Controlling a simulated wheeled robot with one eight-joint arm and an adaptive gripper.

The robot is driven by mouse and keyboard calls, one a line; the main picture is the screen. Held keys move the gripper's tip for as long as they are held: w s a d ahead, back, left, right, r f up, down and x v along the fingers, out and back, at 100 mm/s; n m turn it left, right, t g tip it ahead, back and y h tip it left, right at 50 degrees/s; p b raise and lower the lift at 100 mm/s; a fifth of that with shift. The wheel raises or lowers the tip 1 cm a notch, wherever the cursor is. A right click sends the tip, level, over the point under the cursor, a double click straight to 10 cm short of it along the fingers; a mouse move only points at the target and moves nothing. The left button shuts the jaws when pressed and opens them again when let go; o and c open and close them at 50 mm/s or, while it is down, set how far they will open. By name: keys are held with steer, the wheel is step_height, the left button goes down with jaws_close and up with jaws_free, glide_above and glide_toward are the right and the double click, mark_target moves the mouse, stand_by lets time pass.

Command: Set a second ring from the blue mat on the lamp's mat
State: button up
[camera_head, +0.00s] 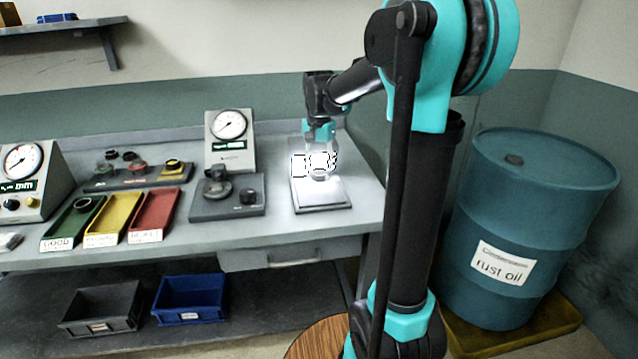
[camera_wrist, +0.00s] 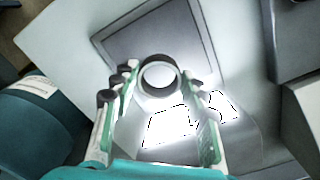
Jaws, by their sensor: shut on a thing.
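My gripper (camera_head: 320,158) is over the lit grey mat (camera_head: 325,204) at the right end of the bench. In the wrist view my gripper (camera_wrist: 160,85) is shut on a dark ring (camera_wrist: 158,76), seen almost along its hole, with a finger on either side. Strong glare hides the fingertips in the head view and whether the ring touches the mat. I cannot make out the lamp itself or a blue mat.
Left of the lit mat stand a grey fixture (camera_head: 228,207) and a dial gauge (camera_head: 230,142). Green, yellow (camera_head: 113,222) and red trays lie farther left. A blue drum (camera_head: 535,220) stands right of the bench. Bins (camera_head: 190,297) are on the lower shelf.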

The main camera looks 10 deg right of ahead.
mark_target(319, 192)
steer(key=shift+f, duration=2.4)
steer(key=shift+f, duration=0.15)
steer(key=o, duration=1.2)
step_height(319, 192, up, 12)
steer(key=shift+r, duration=0.15)
